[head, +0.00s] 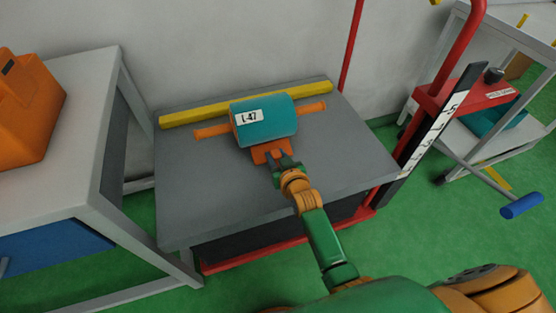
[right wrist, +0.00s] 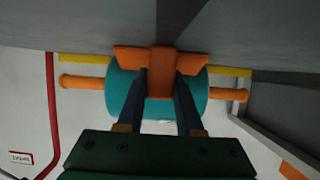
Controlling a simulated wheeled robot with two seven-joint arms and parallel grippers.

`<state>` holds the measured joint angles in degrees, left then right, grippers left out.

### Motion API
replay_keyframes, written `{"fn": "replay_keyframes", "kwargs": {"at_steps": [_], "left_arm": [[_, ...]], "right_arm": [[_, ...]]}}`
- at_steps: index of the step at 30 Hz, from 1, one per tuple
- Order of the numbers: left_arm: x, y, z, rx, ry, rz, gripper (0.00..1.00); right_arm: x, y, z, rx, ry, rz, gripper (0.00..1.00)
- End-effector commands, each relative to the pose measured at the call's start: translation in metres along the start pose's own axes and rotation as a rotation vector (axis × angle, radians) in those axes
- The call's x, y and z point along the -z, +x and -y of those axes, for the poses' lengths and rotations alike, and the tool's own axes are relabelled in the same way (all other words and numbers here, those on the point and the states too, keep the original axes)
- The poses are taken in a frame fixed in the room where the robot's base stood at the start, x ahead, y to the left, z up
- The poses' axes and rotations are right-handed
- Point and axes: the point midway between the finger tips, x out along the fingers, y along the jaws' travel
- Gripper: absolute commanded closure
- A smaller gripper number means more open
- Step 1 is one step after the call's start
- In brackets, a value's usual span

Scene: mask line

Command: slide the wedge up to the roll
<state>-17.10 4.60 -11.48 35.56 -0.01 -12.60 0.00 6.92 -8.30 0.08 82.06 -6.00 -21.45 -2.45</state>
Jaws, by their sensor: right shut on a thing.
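A teal roll (head: 266,121) with a white label reading L-47 and an orange bar through it lies on a grey platform (head: 325,162). The orange wedge (head: 266,152) is at the near side of the roll, and no clear gap shows between them in the head view. My right gripper (head: 278,161) is shut on the wedge's raised middle part. In the right wrist view the wedge (right wrist: 162,58) stands between the two fingers (right wrist: 162,85), with the roll (right wrist: 125,88) right behind it. My left gripper is not in view.
A yellow bar (head: 200,112) runs along the platform's back edge, behind the roll. A red post with a handle (head: 435,95) stands at the right. A grey table (head: 75,130) with an orange bin (head: 25,100) is at the left. The platform's front is clear.

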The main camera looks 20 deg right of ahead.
Motion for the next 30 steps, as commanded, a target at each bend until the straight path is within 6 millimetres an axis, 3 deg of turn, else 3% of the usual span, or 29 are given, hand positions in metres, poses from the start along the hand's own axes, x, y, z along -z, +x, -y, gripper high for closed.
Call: {"fn": "replay_keyframes", "kwargs": {"at_steps": [6, 7, 9, 10, 19, 27, 30], "left_arm": [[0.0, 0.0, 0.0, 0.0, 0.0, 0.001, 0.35], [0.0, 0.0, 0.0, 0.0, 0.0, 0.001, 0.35], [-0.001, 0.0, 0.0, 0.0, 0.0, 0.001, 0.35], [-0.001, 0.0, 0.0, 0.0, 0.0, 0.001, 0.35], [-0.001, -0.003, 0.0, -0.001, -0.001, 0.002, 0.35], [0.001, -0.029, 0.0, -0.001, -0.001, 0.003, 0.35], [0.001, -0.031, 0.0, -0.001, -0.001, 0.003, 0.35]], "right_arm": [[-0.001, 0.0, 0.0, 0.0, 0.0, 0.004, 1.0], [-0.001, 0.0, 0.0, 0.0, 0.0, 0.004, 0.57], [-0.001, 0.0, 0.0, 0.0, 0.0, 0.004, 0.38], [-0.001, 0.0, 0.0, 0.0, 0.0, 0.004, 0.35], [0.0, -0.004, 0.0, 0.0, 0.0, 0.004, 0.35], [0.002, -0.059, 0.0, 0.0, 0.0, 0.006, 0.35], [0.001, -0.07, 0.0, 0.0, 0.0, 0.005, 0.35]]}}
